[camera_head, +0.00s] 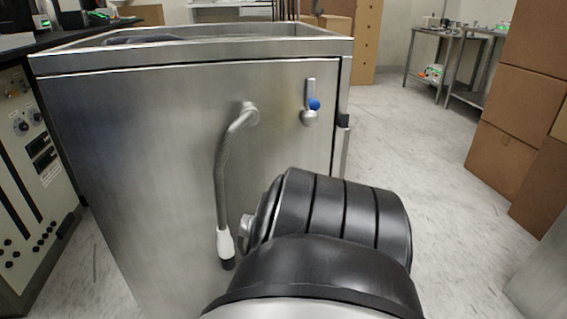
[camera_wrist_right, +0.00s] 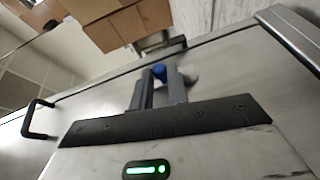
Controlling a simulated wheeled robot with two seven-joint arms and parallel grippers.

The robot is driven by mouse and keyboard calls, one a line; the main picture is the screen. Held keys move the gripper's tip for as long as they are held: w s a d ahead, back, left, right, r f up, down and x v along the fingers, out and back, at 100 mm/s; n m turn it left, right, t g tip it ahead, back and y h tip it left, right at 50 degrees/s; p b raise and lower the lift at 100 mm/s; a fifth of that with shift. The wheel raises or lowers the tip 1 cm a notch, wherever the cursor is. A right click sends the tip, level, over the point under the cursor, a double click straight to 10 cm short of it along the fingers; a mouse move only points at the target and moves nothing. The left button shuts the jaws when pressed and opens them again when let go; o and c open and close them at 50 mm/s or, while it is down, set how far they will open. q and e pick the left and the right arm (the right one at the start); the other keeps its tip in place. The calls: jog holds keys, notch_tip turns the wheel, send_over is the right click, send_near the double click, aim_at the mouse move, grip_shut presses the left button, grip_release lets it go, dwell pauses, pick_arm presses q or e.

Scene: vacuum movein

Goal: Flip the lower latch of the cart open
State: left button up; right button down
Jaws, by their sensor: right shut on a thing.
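The steel cart (camera_head: 150,150) stands in front of me, with its door panel facing the camera. The upper latch (camera_head: 309,117), with a blue tip, sits near the panel's upper right corner; no gripper is on it. My right arm covers the lower right of the panel, hiding the lower latch and my right gripper in the head view. In the right wrist view, my right gripper (camera_wrist_right: 160,84) is shut on the blue tip of the lower latch (camera_wrist_right: 160,72). The latch's rounded metal base shows blurred just right of the fingertips. My left gripper is not in view.
A bent grey hose (camera_head: 223,165) with a white end hangs on the cart's front, left of my arm. A black handle (camera_wrist_right: 37,120) is at left in the wrist view. Cardboard boxes (camera_head: 530,90) stack at right; the floor (camera_head: 410,150) between is clear.

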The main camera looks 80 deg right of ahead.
jog(key=c, duration=1.4)
grip_release()
jog(key=shift+o, duration=0.2)
